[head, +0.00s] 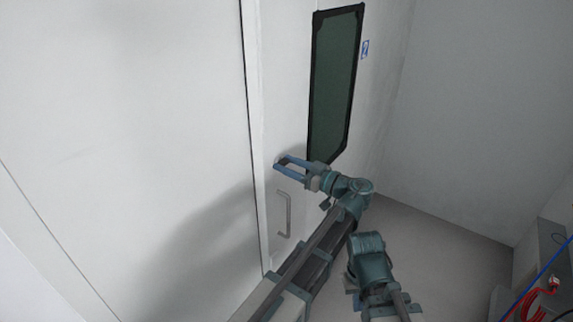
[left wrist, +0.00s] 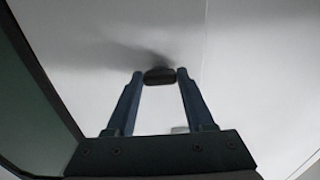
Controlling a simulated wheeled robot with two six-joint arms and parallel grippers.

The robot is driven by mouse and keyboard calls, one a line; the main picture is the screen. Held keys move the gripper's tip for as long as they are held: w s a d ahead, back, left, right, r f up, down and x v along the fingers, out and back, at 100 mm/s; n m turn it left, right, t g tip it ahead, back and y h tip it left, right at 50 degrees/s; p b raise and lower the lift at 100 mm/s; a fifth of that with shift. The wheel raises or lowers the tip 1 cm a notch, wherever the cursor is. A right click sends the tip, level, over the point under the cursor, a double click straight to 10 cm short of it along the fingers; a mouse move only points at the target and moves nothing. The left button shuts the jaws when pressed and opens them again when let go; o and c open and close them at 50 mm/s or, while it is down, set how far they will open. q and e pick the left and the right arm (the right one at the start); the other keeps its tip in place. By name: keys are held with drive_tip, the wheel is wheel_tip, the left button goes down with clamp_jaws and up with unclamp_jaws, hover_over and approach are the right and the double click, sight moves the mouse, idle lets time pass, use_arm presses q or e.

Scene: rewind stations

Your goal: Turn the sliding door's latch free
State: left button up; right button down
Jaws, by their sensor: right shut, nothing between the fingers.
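The sliding door (head: 278,60) is pale, with a tall dark-framed window (head: 335,85) and a metal bar handle (head: 283,215). My left gripper (head: 278,164) is at the door face, above the handle and left of the window's lower end. In the left wrist view, the small dark latch (left wrist: 160,76) sits between the tips of my left gripper (left wrist: 160,72), with no clear gap on either side. The latch looks level there. In the head view the gripper hides most of it. My right arm shows at the lower middle, but its fingers are not visible.
A dark vertical seam (head: 251,130) separates the door from the wide pale panel (head: 130,120) on the left. A small blue sign (head: 365,48) is right of the window. Red cable (head: 530,300) lies by grey equipment at the lower right. Open floor (head: 440,245) lies between.

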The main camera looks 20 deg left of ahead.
use_arm(q)
clamp_jaws()
drive_tip(key=m, duration=0.8)
drive_tip(key=shift+m, duration=0.3)
drive_tip(key=m, duration=0.4)
drive_tip(key=shift+m, duration=2.6)
drive_tip(key=shift+f, duration=0.1)
